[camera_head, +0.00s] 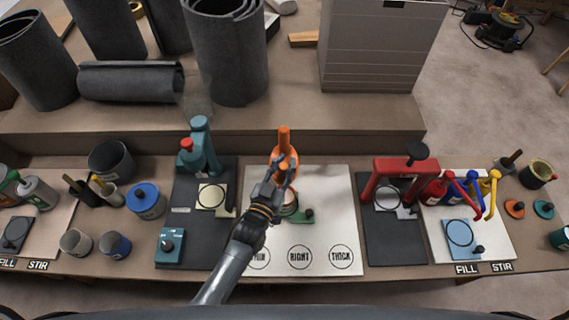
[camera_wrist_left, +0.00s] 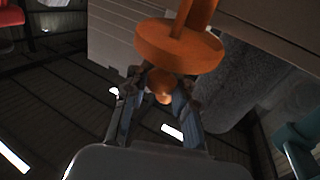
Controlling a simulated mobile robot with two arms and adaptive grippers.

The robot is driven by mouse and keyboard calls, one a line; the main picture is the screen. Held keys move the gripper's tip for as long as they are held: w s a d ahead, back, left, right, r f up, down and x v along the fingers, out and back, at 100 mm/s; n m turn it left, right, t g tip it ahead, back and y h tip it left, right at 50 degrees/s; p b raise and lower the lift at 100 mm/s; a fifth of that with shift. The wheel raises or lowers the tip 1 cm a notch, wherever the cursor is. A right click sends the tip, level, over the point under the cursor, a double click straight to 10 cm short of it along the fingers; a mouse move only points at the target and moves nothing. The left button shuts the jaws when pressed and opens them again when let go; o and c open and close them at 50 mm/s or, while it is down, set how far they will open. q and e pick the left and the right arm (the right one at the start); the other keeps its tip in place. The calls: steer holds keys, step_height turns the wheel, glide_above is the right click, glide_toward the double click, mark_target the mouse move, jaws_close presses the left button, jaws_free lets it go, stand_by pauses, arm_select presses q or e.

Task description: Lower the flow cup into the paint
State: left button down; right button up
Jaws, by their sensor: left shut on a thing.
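My left gripper (camera_head: 279,174) is shut on an orange piece (camera_head: 284,139), which looks like the flow cup, over the upper part of the white mat (camera_head: 325,205). In the left wrist view, the gripper's fingers (camera_wrist_left: 161,90) close around the round orange end of the same piece (camera_wrist_left: 180,47); a wide orange disc and a thick post extend beyond them. Just below the gripper, a small round pot (camera_head: 291,205) shows partly beside a green base with a black knob (camera_head: 308,214). My gripper covers part of this pot, and its contents cannot be made out. My right gripper is not in view.
The mat's front carries circles, two readable as RIGHT and THICK. A teal stand (camera_head: 200,150) rises at left, and a red stand (camera_head: 405,170) at right. Cans and brushes crowd the left; colored handles stand farther right. The mat's right half is mostly clear.

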arm_select(q)
steer(key=shift+s+f, duration=0.25)
steer(key=shift+f, duration=0.35)
steer(key=c, duration=1.1)
jaws_free()
steer(key=shift+a+r, duration=0.1)
steer(key=shift+o, duration=0.2)
steer(key=shift+r, duration=0.2)
steer(key=v, duration=1.2)
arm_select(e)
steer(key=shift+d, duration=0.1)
